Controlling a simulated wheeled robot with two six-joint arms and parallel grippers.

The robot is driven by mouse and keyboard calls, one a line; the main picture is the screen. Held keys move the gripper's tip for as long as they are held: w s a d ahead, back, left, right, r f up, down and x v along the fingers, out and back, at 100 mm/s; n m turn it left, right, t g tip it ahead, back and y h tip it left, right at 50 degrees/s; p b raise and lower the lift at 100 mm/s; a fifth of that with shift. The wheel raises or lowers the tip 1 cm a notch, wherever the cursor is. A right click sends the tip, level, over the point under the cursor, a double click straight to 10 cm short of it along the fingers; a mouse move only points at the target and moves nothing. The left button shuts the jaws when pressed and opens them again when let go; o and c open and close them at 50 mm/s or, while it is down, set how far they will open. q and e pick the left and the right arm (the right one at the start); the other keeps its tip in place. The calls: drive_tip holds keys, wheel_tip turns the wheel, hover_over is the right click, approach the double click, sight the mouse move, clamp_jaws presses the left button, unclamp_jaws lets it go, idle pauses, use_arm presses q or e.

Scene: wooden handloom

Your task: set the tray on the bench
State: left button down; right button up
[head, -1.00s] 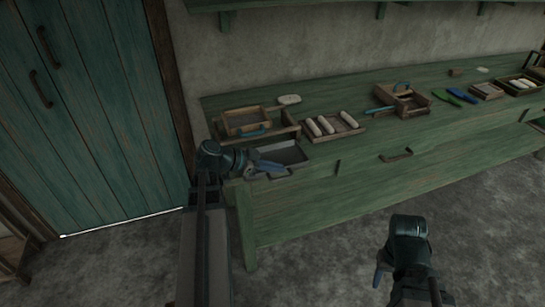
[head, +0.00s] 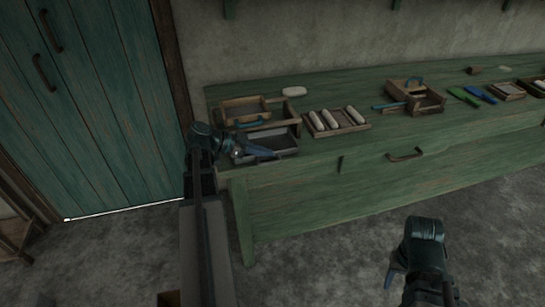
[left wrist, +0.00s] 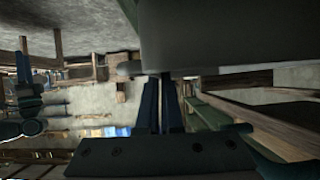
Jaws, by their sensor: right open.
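The dark grey metal tray (head: 282,143) is at the bench's front left corner, in front of a wooden box. My left gripper (head: 243,152) is at the tray's near left side. In the left wrist view, the left gripper's fingers (left wrist: 163,103) are close together at the tray's dark wall (left wrist: 230,35) and look shut on its edge or handle. The grip point itself is hidden. The green bench (head: 330,190) runs along the wall; I cannot tell whether the tray's underside touches it. My right gripper (head: 391,281) is open and empty, low in front of the bench.
A wooden box with a blue handle (head: 238,108) sits just behind the tray. A wooden tray of pale rolls (head: 336,122) stands close to its right. A pale oval piece (head: 294,91) lies behind. A tool box (head: 415,97) and brushes are further right. Teal doors (head: 95,110) stand left.

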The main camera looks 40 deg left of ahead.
use_arm(q)
drive_tip(key=shift+f, duration=0.3)
drive_tip(key=shift+s+r, duration=0.1)
drive_tip(key=shift+r, duration=0.05)
drive_tip(key=shift+f, duration=0.2)
drive_tip(key=c, duration=1.1)
unclamp_jaws()
use_arm(e)
drive_tip(key=shift+w+d+f, duration=0.1)
drive_tip(key=shift+f, duration=0.2)
use_arm(q)
drive_tip(key=shift+r, duration=0.15)
use_arm(e)
drive_tip(key=shift+r, duration=0.1)
